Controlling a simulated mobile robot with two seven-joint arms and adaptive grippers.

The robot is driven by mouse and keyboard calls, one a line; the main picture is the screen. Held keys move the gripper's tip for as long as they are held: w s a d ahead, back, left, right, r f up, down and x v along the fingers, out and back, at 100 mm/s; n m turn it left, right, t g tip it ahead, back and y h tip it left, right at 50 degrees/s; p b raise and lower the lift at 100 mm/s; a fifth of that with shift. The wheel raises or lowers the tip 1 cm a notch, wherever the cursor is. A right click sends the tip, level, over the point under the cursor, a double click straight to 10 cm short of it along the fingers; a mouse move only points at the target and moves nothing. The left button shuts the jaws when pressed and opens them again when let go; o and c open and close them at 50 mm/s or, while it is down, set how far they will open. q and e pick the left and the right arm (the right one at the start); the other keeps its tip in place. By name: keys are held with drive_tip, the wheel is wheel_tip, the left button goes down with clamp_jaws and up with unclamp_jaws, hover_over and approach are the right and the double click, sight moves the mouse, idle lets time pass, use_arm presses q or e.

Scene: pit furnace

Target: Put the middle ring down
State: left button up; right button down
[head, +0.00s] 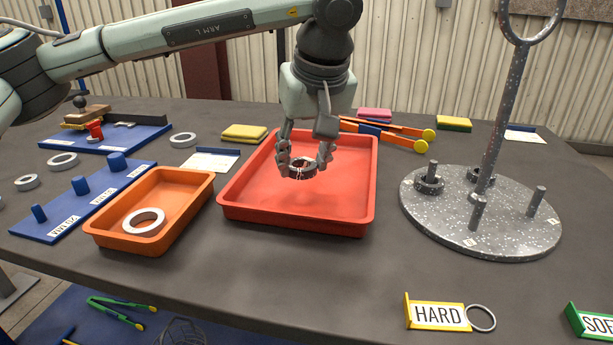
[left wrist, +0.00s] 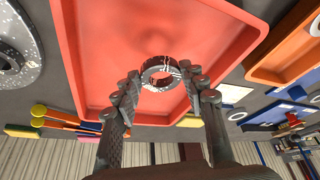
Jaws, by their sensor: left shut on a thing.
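My left gripper (head: 304,164) is shut on a metal ring (head: 301,173) and holds it over the red tray (head: 290,215). In the left wrist view the dark, shiny ring (left wrist: 147,76) sits between the fingertips, with the red tray (left wrist: 110,40) behind it. The ring appears to hang above the tray floor; contact with the floor cannot be told. My right gripper is in neither view.
An orange tray (head: 110,238) holding a pale ring (head: 143,221) stands to the left. A speckled round stand (head: 440,225) with pegs, some carrying rings, and a tall post stands right. A blue peg board (head: 65,222) lies far left. A HARD sign (head: 438,316) is at the front.

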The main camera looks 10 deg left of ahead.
sight(308, 170)
use_arm(q)
drive_tip(key=shift+w+d+f, duration=0.15)
drive_tip(key=shift+f, duration=1.95)
drive_tip(key=shift+f, duration=0.1)
drive_tip(key=o, duration=1.3)
drive_tip(key=v, duration=1.2)
